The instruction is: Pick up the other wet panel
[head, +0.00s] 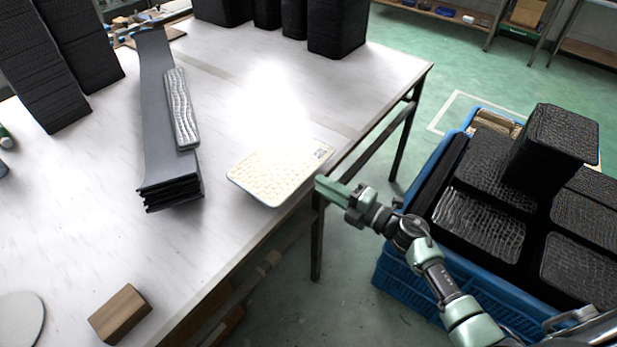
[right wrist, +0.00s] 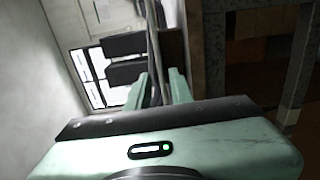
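A cream panel (head: 280,172) with a block-like relief and a small dark label at its far right corner lies flat on the white table, close to the right edge. A silver-grey panel (head: 181,108) with wavy relief lies on a stack of dark grey sheets (head: 152,100). I cannot tell from looks which panel is wet. My left gripper is out of view.
The white table (head: 90,250) has clear room at its front. A wooden block (head: 120,313) lies near the front edge. Black textured stacks (head: 338,25) stand along the back. A blue crate (head: 400,280) on the right holds several black textured stacks.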

